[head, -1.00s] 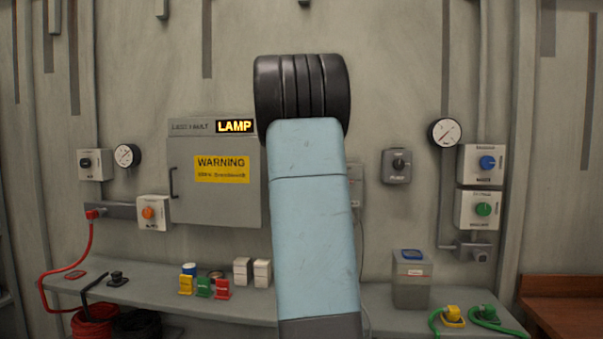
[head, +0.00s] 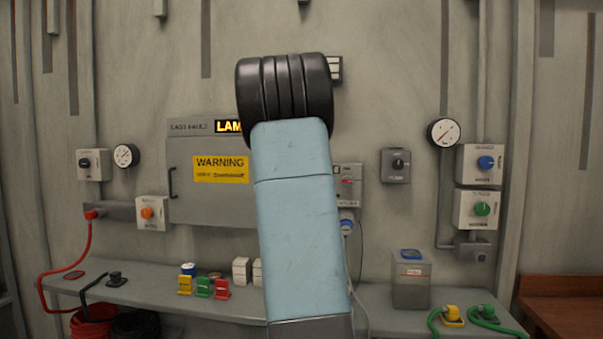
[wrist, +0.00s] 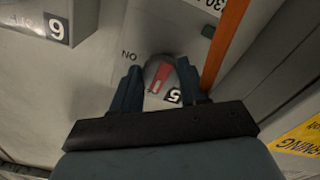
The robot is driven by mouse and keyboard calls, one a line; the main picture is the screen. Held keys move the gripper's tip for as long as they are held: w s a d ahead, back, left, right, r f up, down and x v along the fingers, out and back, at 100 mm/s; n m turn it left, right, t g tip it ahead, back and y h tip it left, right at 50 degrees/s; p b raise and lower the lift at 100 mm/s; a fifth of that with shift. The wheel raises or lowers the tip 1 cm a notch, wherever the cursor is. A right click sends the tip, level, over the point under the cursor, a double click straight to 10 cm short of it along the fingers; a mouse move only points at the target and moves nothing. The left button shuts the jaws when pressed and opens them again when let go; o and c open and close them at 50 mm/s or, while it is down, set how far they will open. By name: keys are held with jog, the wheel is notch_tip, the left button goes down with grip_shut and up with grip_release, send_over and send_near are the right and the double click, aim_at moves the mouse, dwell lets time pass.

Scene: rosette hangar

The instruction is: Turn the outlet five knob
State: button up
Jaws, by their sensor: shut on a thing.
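The outlet five knob (wrist: 160,76) is grey with a red pointer bar. In the wrist view it sits on a pale panel beside a "5" label (wrist: 175,96) and the letters "ON", seen upside down. My gripper (wrist: 158,67) has its two dark fingers on either side of this knob and is shut on it. The pointer is tilted slightly in that view. In the head view my arm hides the knob and my fingers.
In the wrist view a neighbouring box (wrist: 45,25) and an orange strip (wrist: 226,42) flank the knob. In the head view a panel with a red-marked switch (head: 347,181) and a blue plug (head: 347,222) stand right of my arm. A shelf (head: 380,293) runs below.

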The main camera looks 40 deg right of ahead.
jog(key=shift+w+a+f, duration=0.1)
dwell(0.3)
jog(key=o, duration=1.1)
jog(key=shift+c, duration=0.2)
jog(key=v, duration=1.3)
jog(key=shift+s+a, duration=0.25)
jog(key=shift+s, duration=0.05)
